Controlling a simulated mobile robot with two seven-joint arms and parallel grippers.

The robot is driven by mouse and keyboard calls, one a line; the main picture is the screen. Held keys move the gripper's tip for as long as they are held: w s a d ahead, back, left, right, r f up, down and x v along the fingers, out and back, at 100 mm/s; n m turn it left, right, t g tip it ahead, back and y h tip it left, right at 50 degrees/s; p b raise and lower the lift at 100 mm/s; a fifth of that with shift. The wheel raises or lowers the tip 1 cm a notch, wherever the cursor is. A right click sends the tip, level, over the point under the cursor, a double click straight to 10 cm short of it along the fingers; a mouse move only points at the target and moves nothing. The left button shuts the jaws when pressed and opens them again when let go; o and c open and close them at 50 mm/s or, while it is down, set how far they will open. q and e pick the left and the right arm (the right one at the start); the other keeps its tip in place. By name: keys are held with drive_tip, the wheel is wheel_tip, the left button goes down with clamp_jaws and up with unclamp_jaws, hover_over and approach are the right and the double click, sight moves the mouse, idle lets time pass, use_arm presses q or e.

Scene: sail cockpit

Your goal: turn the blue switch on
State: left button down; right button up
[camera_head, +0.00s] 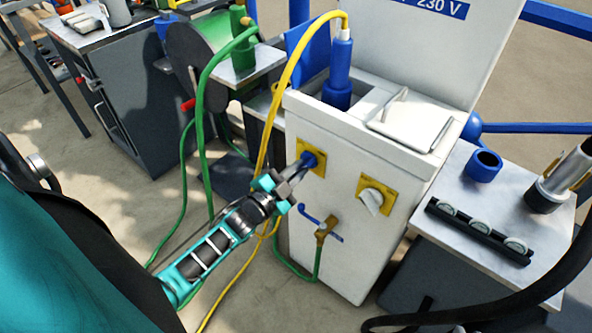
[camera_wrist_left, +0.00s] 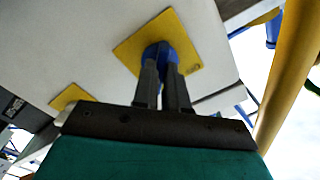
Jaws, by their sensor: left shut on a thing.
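The blue switch (camera_head: 309,160) sits on a yellow plate on the front of the white pedestal (camera_head: 340,240). My left gripper (camera_head: 298,170) reaches it from the lower left and is shut on it. In the left wrist view, the two fingers (camera_wrist_left: 164,75) close on the blue knob (camera_wrist_left: 158,52) in front of its yellow plate (camera_wrist_left: 188,58). The fingers hide part of the knob, and I cannot tell whether it is turned on or off. My right gripper is not in view.
A white switch (camera_head: 371,200) on a second yellow plate is to the right. A tap with a blue handle (camera_head: 322,228) is below. A yellow cable (camera_head: 275,105) and a green hose (camera_head: 200,110) hang at the left. A side table (camera_head: 485,185) stands right.

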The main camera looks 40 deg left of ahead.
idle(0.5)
use_arm(q)
drive_tip(key=c, duration=1.2)
unclamp_jaws()
drive_tip(key=shift+o, duration=0.2)
drive_tip(key=shift+s, duration=0.5)
drive_tip(key=s+a+p, duration=0.1)
drive_tip(key=s, duration=1.1)
drive_tip(key=shift+p, duration=0.3)
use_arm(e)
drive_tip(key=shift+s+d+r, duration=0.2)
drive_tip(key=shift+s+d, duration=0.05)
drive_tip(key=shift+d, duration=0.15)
use_arm(q)
drive_tip(key=shift+w, duration=0.1)
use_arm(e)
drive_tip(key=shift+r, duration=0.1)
